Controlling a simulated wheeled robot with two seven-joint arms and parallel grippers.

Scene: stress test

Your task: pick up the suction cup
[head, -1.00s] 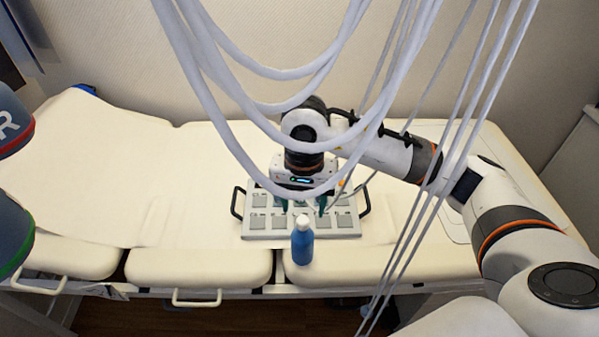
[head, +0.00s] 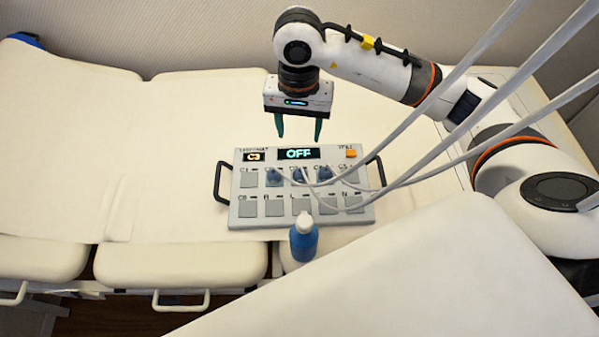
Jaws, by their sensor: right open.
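Several small blue suction cups stand on the upper row of pads of a grey panel in the middle of the head view: a left one (head: 273,177), a middle one (head: 298,174) and a right one (head: 323,174). White cables run from them to the right. The panel (head: 240,208) lies on the cream couch, with "C3" and "OFF" on its displays. My right gripper (head: 299,140) points down above the panel's back edge. Its two green fingers are apart with nothing between them. My left gripper is not in view.
A blue bottle with a white cap (head: 303,240) stands upright at the panel's front edge. White cables (head: 480,85) hang across the right side. The couch (head: 120,150) is clear to the left. A white surface (head: 400,280) covers the lower right.

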